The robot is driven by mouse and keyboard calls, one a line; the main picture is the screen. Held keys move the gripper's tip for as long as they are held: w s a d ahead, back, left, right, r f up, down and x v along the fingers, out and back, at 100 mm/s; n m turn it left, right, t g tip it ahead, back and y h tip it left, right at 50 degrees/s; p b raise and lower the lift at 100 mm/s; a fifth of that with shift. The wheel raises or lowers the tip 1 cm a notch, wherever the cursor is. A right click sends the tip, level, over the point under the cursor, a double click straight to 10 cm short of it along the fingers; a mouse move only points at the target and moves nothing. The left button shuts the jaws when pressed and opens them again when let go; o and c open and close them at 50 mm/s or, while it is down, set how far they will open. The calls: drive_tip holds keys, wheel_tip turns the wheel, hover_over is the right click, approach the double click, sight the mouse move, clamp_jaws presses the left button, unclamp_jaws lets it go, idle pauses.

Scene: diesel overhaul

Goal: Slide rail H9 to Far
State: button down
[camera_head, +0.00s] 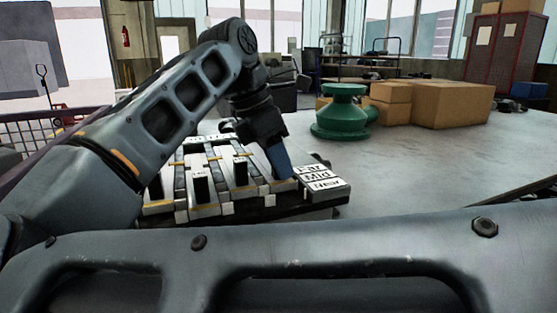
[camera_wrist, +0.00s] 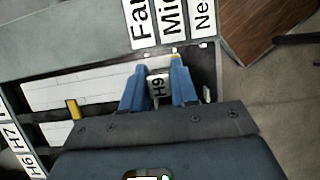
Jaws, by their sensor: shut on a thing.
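My gripper (camera_wrist: 158,90) has blue fingers on both sides of the block labelled H9 (camera_wrist: 158,88) and is shut on it. In the head view my gripper (camera_head: 280,163) reaches down onto the right end of the slider panel (camera_head: 265,214), and the fingers hide H9. The Far label (camera_wrist: 140,22), Mid label (camera_wrist: 170,18) and Near label (camera_wrist: 203,18) stand beside this rail. In the wrist view H9 lies roughly in line with Far, on its Mid side. I cannot tell its exact setting.
Other black sliders (camera_head: 200,187) stand left of H9 on the panel; H7 (camera_wrist: 10,135) and H6 (camera_wrist: 30,163) labels show in the wrist view. A green flanged part (camera_head: 344,112) and cardboard boxes (camera_head: 450,104) stand farther back. The tabletop right of the panel is clear.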

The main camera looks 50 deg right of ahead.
idle(0.3)
drive_tip(key=shift+w+d+f+b, duration=0.1)
drive_tip(key=shift+w+d+b, duration=0.2)
drive_tip(key=shift+w+d, duration=0.25)
drive_tip(key=shift+w+d+b, duration=0.3)
drive_tip(key=shift+w, duration=0.4)
drive_tip(key=shift+w+d, duration=0.2)
drive_tip(key=shift+w, duration=0.2)
drive_tip(key=c, duration=1)
unclamp_jaws()
drive_tip(key=shift+o, duration=0.2)
drive_tip(key=v, duration=0.8)
